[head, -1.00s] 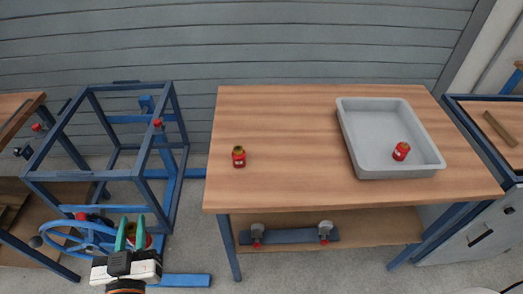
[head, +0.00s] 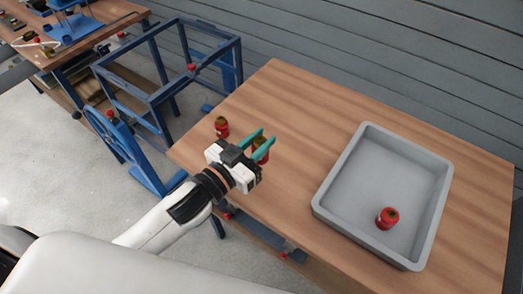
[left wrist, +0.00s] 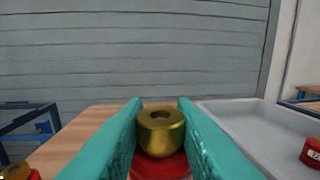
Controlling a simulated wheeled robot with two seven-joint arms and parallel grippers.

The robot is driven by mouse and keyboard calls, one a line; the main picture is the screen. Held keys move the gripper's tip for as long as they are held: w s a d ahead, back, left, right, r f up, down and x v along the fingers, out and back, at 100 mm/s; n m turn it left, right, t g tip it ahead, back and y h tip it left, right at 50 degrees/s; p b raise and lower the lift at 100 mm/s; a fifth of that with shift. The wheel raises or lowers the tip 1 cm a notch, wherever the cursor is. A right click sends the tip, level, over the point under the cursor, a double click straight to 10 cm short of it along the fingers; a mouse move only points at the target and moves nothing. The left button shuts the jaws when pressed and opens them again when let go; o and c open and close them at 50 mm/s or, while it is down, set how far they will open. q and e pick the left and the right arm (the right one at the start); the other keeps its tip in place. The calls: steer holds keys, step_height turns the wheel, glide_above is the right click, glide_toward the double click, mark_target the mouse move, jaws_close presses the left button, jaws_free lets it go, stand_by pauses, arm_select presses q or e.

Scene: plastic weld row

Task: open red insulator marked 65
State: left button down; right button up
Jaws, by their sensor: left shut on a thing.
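My left gripper (head: 263,144) is shut on a red insulator (head: 261,155) with a brass-coloured top, over the left part of the wooden table (head: 300,110). In the left wrist view the held insulator (left wrist: 160,132) sits upright between the teal fingers (left wrist: 160,125). A second red insulator (head: 222,127) stands on the table just left of the gripper; it also shows at the lower left of the left wrist view (left wrist: 18,173). A third red insulator (head: 387,217) is in the grey tray (head: 335,172). No marking 65 is readable. My right gripper is out of view.
The tray fills much of the table's right side. Blue frames (head: 170,85) stand on the floor left of the table, with another workbench (head: 100,25) behind. A grey slatted wall (head: 400,60) runs along the back. Bare tabletop lies between gripper and tray.

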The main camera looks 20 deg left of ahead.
arm_select(q)
steer(key=w+a+m+g+h, duration=0.3)
steer(key=w+a+h, duration=0.1)
steer(key=w, duration=0.4)
step_height(320, 180, down, 9)
steer(key=shift+s+f, duration=0.1)
steer(key=shift+f, duration=0.1)
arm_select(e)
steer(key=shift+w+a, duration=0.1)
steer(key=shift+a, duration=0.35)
arm_select(q)
steer(key=shift+f, duration=0.15)
steer(key=c, duration=1.2)
jaws_free()
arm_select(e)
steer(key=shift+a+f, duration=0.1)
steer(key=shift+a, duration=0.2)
